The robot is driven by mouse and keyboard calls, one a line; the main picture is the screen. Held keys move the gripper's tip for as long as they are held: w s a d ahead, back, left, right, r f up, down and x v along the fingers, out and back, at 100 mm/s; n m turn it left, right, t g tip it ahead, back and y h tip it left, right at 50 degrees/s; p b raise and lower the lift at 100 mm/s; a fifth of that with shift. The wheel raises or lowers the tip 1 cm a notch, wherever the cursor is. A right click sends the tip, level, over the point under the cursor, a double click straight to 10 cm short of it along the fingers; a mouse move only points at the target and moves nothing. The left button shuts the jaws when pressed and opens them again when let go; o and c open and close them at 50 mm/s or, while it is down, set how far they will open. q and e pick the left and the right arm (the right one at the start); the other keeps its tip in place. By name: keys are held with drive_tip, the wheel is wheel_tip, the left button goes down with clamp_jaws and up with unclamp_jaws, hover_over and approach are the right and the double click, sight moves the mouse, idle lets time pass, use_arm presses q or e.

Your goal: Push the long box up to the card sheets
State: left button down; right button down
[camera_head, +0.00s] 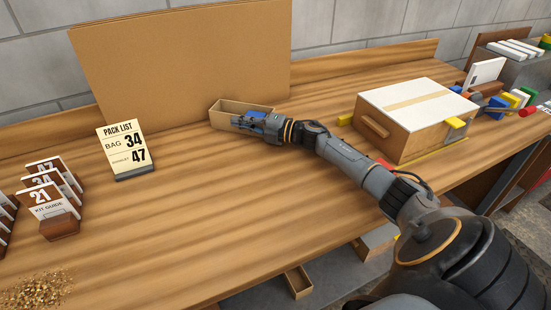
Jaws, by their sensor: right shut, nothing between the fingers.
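The long box (222,107) is a low, open-topped tan box on the wooden bench, just in front of the lower right part of the card sheets. The card sheets (180,55) are large flat brown sheets leaning upright against the wall. From this angle I cannot tell whether the box touches them. My right gripper (238,121) is shut and empty. It is at the near side of the box and hides part of it; whether it touches the box is unclear. My left gripper is not in view.
A pack list sign (125,150) stands left of the box. Kit guide cards (50,196) stand in holders at the left, and wood shavings (36,290) lie at the front left. A large white-topped wooden box (408,110) stands right. The bench middle is clear.

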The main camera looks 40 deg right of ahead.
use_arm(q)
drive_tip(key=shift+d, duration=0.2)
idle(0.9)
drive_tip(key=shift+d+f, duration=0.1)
